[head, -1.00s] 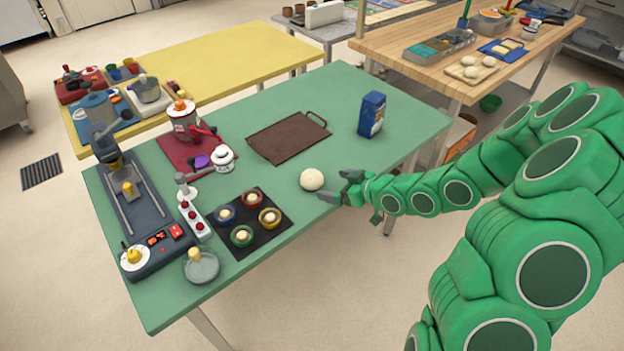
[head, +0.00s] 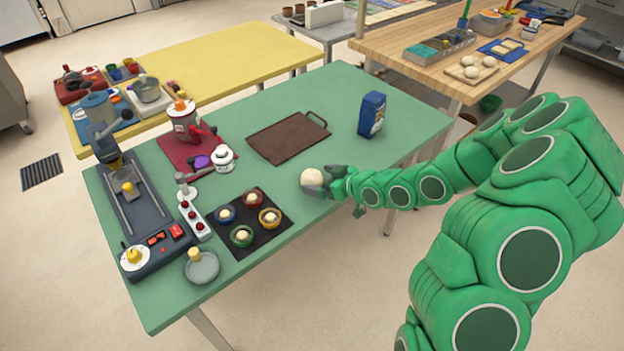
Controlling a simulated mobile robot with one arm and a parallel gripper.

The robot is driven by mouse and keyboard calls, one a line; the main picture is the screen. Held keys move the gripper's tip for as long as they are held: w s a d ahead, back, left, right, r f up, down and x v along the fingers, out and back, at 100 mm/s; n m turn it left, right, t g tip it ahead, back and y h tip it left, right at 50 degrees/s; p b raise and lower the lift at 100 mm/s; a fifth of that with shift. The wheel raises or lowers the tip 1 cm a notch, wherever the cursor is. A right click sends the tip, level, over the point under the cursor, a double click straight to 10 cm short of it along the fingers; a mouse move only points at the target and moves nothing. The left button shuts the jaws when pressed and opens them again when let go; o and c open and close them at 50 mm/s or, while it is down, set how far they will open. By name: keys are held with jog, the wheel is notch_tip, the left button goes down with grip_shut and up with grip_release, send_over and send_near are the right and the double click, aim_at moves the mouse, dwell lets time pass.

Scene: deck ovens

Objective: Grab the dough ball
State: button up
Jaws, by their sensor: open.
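A pale, round dough ball (head: 311,178) sits on the green table (head: 332,240) near its right edge. My gripper (head: 322,182) reaches in from the right, low over the table edge. Its dark fingers are open, with one at the far right side of the ball and the other across its near side. The ball's lower right part is hidden by the fingers. I cannot tell whether the fingers touch it.
A black mat (head: 249,247) with several small coloured bowls lies to the left of the ball. A brown tray (head: 287,138) lies behind it, and a blue box (head: 372,114) stands at the back right. The table between ball and tray is clear.

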jog(key=shift+x, duration=1.2)
jog(key=shift+c, duration=0.4)
jog(key=c, duration=1)
jog(key=shift+c, duration=0.2)
